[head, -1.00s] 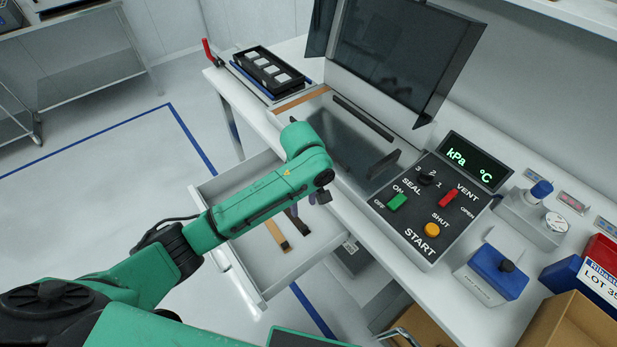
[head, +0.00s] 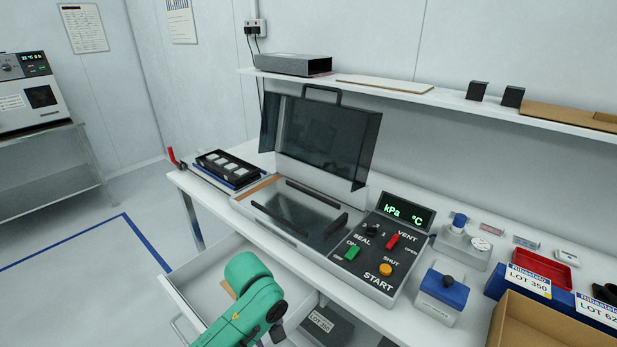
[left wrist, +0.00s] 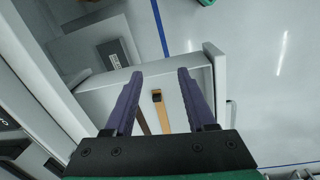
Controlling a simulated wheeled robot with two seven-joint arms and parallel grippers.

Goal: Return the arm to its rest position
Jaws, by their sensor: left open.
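My left arm comes in at the bottom of the head view, over the open drawer (head: 205,272). My left gripper (left wrist: 158,75) shows in the left wrist view with its two purple fingers apart and nothing between them. Its tips are above the drawer, which also shows there. A tan strip-like tool (left wrist: 162,115) and a dark one (left wrist: 143,122) lie in the drawer. In the head view the left gripper's fingers are mostly hidden by the arm and the frame's edge. My right gripper is not in view.
The test handler (head: 290,215) has its dark lid (head: 325,135) raised. A black tray with pale squares (head: 228,167) stands left of it. The control panel (head: 375,250), a blue-topped box (head: 443,292) and a cardboard box (head: 540,325) stand to the right. Open floor lies left of the drawer.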

